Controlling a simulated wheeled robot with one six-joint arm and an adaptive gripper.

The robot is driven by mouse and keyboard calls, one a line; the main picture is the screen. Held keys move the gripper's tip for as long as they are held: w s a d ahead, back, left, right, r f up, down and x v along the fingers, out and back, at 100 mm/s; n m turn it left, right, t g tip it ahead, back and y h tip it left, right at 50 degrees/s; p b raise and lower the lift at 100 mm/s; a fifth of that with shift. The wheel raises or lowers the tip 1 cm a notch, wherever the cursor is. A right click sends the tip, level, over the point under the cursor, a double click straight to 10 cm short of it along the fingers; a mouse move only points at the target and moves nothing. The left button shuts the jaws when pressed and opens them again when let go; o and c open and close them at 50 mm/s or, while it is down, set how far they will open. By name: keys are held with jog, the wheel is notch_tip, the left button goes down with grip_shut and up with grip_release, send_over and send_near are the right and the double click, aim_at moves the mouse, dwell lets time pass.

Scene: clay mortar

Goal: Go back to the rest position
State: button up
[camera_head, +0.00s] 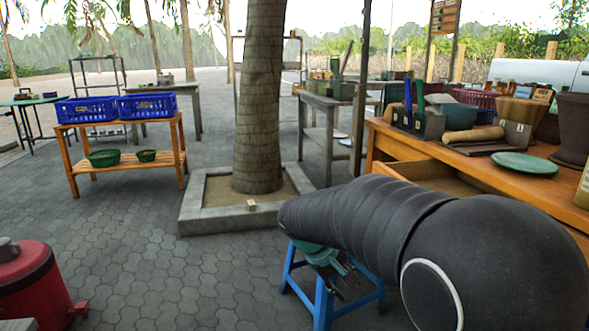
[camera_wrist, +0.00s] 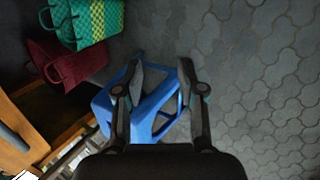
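My arm reaches forward and down across the right of the head view, its dark links hiding part of the scene. My gripper (camera_wrist: 161,78) points down at the floor in the wrist view. Its two fingers are spread apart with nothing seen between them but the stool and paving beyond. In the head view my gripper (camera_head: 338,268) is partly hidden behind the arm. A blue stool (camera_wrist: 152,118) lies below the fingers in the wrist view; it also shows in the head view (camera_head: 322,300). I cannot tell the clearance between them.
An orange wooden table (camera_head: 405,145) with an open drawer (camera_head: 440,178) stands right, carrying a teal plate (camera_head: 525,163) and pots. Red (camera_wrist: 70,62) and green-yellow (camera_wrist: 88,20) bags lie beside the stool. A tree planter (camera_head: 215,222) stands mid-view. A red bin (camera_head: 28,280) is left. Paving between is clear.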

jog(key=s+d+r+m+t+y+p, duration=0.1)
jog(key=s+r+m+y, duration=0.1)
jog(key=s, duration=0.6)
jog(key=s+d+r+m+t+y+p, duration=0.1)
jog(key=s+r, duration=0.3)
jog(key=s, duration=0.4)
jog(key=s+d+r+m+t+y+p, duration=0.1)
jog(key=s+d+r+m+y+p, duration=0.1)
jog(key=s, duration=0.6)
notch_tip(320, 180, up, 2)
jog(key=shift+s+d+r+m+t+y+p, duration=0.1)
jog(key=shift+s+d+m+t+y+p, duration=0.1)
jog(key=shift+m+t+y+p, duration=0.25)
